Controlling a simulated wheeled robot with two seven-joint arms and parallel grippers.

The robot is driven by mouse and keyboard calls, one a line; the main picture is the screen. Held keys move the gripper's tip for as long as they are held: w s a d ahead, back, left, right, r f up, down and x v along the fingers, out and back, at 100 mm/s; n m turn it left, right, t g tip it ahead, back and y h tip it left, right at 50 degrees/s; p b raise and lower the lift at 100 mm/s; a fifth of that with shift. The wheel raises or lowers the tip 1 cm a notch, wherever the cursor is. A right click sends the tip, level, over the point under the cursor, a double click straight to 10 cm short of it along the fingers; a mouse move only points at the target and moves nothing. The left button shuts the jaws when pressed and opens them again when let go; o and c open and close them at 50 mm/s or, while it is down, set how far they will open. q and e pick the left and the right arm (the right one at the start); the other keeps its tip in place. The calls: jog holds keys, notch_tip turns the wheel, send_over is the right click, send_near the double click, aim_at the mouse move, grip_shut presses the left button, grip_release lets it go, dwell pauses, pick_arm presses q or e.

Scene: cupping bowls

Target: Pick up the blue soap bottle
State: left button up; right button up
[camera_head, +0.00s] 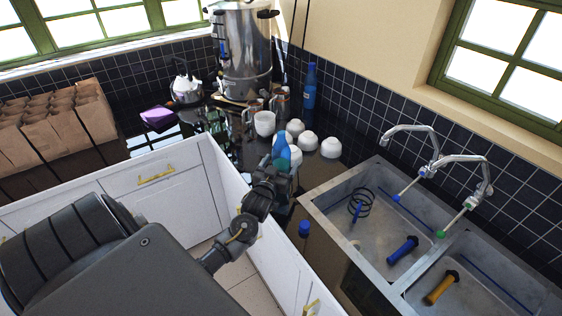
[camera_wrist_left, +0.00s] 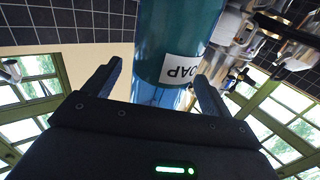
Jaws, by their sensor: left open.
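The blue soap bottle (camera_head: 281,148) stands on the dark counter near the sink, partly hidden behind my left gripper (camera_head: 276,172). In the left wrist view, the bottle (camera_wrist_left: 175,45) appears upside down with a white label (camera_wrist_left: 184,70) reading "SOAP". There my left gripper (camera_wrist_left: 158,75) is open, and its two fingers point toward the bottle, one on each side of it in the picture. I cannot tell whether either finger touches the bottle or how far the bottle sits between them. My right gripper is not in view.
Several white bowls (camera_head: 308,140) stand close behind and right of the bottle. A metal double sink (camera_head: 372,185) lies to the right with two taps. A taller blue bottle (camera_head: 309,90), a large metal urn (camera_head: 243,55) and a purple item (camera_head: 158,115) are farther back.

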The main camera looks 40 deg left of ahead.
aim_at(278, 161)
pick_arm(q)
jog(key=shift+w+a, duration=0.2)
jog(key=shift+w, duration=0.4)
jog(key=shift+s, duration=0.1)
jog(key=shift+c, duration=0.6)
jog(key=c, duration=1.3)
jog(key=shift+r, duration=0.15)
jog(key=shift+r+b, duration=0.3)
notch_tip(278, 161, up, 2)
jog(key=shift+s+r+b, duration=0.1)
jog(key=shift+r+b, duration=0.15)
jog(key=shift+b, duration=0.35)
jog(key=s+r, duration=0.1)
jog(key=r, duration=0.1)
jog(key=s+d+r, duration=0.1)
jog(key=s, duration=0.1)
jog(key=s+d+r+b, duration=0.1)
jog(key=r, duration=0.1)
jog(key=shift+s+d+r, duration=0.2)
jog(key=shift+r, duration=0.15)
jog(key=s+d+r+b, duration=0.1)
jog(key=s+d+r, duration=0.3)
jog(key=s, duration=0.3)
jog(key=shift+s+b, duration=0.3)
jog(key=shift+s, duration=0.1)
